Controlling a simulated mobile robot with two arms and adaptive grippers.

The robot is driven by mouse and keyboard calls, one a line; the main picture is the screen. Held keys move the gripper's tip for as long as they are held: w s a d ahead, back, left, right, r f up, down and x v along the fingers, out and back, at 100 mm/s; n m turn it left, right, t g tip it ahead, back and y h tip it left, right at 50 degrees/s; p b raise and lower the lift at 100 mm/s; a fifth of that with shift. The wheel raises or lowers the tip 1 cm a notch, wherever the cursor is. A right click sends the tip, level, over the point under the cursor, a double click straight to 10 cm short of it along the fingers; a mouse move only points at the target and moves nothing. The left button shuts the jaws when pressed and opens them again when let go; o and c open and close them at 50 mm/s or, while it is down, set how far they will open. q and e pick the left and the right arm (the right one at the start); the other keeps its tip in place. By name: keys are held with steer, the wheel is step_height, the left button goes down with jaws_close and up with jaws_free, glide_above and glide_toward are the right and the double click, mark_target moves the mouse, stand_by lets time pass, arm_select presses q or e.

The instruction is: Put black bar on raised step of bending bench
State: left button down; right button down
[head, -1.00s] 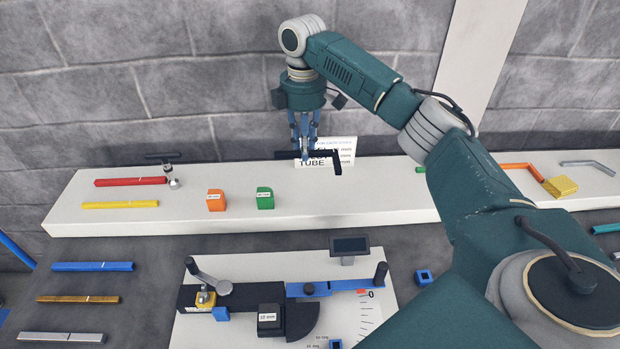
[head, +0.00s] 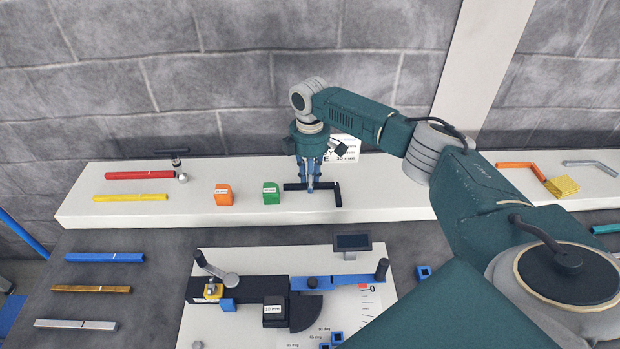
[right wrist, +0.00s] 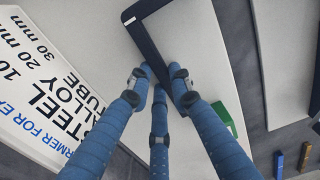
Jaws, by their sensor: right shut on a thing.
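The black bar (head: 327,186) is bent, with a short arm turned toward the front at its right end. It lies low over or on the white raised step (head: 390,200), right of the green block; I cannot tell whether it touches the surface. My right gripper (head: 310,188) points down and is shut on the long part of the bar. In the right wrist view the blue fingers (right wrist: 162,85) meet at the dark bar (right wrist: 152,52), with the white step surface behind it. My left gripper is not in view.
A green block (head: 271,194) and an orange block (head: 223,195) stand left of the bar. Red (head: 140,175) and yellow bars lie farther left. A sign (head: 345,147) stands behind my gripper. The bending tool (head: 290,290) is in front.

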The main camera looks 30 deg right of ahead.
steer(key=c, duration=1.6)
jaws_free()
steer(key=shift+s, duration=0.1)
steer(key=shift+o, duration=0.2)
step_height(320, 180, up, 12)
steer(key=b, duration=0.3)
steer(key=shift+r, duration=0.2)
